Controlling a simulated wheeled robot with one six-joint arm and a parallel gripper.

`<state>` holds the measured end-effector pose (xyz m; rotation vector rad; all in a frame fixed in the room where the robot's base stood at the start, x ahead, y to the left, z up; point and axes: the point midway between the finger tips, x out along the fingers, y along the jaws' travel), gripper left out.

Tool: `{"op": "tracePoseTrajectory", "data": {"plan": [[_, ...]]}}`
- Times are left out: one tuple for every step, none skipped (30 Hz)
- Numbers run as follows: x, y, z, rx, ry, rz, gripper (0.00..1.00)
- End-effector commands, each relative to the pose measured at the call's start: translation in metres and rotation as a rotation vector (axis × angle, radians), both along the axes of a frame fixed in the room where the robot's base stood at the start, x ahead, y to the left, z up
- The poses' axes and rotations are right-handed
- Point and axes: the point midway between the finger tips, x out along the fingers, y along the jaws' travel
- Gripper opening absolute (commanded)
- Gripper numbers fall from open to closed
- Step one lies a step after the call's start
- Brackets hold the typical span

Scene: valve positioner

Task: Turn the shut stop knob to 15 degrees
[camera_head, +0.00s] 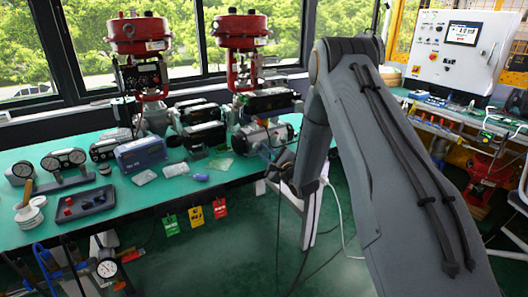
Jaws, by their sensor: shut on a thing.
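My arm reaches in from the right and ends at my gripper (270,154), at the right end of a grey valve actuator (256,137) on the green bench. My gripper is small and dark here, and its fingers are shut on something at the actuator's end. The shut stop knob cannot be made out separately; it seems to be hidden within the fingers. Its angle cannot be read. A black positioner box (268,101) sits above the grey actuator, beneath a red-topped valve (241,28).
The green bench (110,222) holds a second red valve (139,35), gauges (64,160), a blue box (140,153) and a dark parts tray (84,203). Coloured tags (196,215) hang at its front edge. A white control panel (452,48) stands right. Loose cables hang below my gripper.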

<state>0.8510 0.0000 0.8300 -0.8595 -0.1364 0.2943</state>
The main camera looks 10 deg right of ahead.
Motion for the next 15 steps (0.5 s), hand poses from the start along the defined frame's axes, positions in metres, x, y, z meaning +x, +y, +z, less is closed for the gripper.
{"op": "tracePoseTrajectory", "data": {"plan": [[-0.0003, -0.0004, -0.0006, 0.032, 0.012, -0.001, 0.0], [-0.0003, -0.0004, -0.0006, 0.052, 0.019, -0.001, 0.0], [-0.0003, -0.0003, -0.0007, 0.077, 0.027, -0.001, 0.0], [-0.0003, -0.0003, -0.0007, 0.094, 0.033, -0.001, 0.0], [-0.0004, -0.0004, -0.0008, 0.111, 0.038, -0.001, 0.0], [-0.0004, -0.0003, -0.0008, 0.132, 0.045, -0.001, 0.0], [-0.0004, -0.0004, -0.0008, 0.145, 0.049, -0.001, 0.0], [-0.0004, -0.0004, -0.0008, 0.158, 0.054, -0.001, 0.0], [-0.0004, -0.0003, -0.0009, 0.173, 0.059, -0.001, 0.0], [-0.0004, -0.0003, -0.0009, 0.184, 0.062, -0.001, 0.0], [-0.0004, -0.0003, -0.0009, 0.193, 0.065, -0.001, 0.0], [-0.0004, -0.0003, -0.0009, 0.204, 0.068, -0.001, 0.0], [-0.0004, -0.0003, -0.0009, 0.211, 0.071, -0.001, 0.0], [-0.0005, -0.0002, -0.001, 0.218, 0.073, -0.001, 0.0], [-0.0004, -0.0003, -0.0011, 0.225, 0.075, -0.001, 0.0]]}}
